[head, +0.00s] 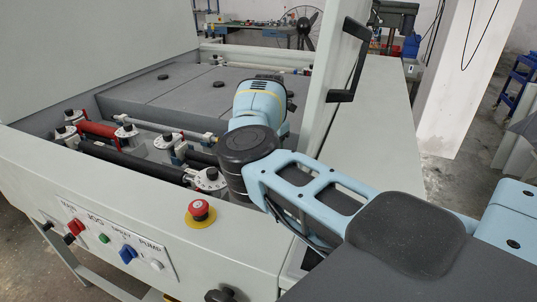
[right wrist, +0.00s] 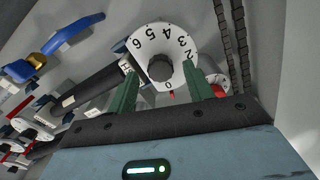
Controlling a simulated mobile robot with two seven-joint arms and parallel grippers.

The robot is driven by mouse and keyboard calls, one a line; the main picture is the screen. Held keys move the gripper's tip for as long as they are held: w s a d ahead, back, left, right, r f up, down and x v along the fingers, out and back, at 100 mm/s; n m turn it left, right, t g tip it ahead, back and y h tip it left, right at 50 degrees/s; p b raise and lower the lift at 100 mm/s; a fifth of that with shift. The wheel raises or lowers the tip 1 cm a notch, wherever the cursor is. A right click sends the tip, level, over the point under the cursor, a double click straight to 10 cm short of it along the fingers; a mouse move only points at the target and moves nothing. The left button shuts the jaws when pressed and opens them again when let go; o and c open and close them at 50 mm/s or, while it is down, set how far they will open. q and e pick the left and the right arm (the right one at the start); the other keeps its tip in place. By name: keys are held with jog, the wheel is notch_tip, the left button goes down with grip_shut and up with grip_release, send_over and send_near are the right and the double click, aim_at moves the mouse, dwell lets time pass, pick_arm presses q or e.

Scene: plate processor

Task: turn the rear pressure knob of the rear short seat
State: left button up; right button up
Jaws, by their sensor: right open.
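In the right wrist view, a dark round pressure knob (right wrist: 160,68) sits in the middle of a white numbered dial (right wrist: 150,42). My right gripper (right wrist: 161,74) is open, with one green finger on each side of the knob. I cannot tell whether the fingers touch it. A small red pointer (right wrist: 172,95) shows by the 0 mark. In the head view, my right arm reaches into the machine from the right; its gripper and this knob are hidden behind the arm. My left gripper is not in view.
Other white dials, such as one at the front (head: 208,178), stand at roller ends beside a red roller (head: 97,130). A red emergency button (head: 199,209) is on the front panel.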

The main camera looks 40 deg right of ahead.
jog(key=shift+r, duration=3.2)
jog(key=shift+f, duration=0.1)
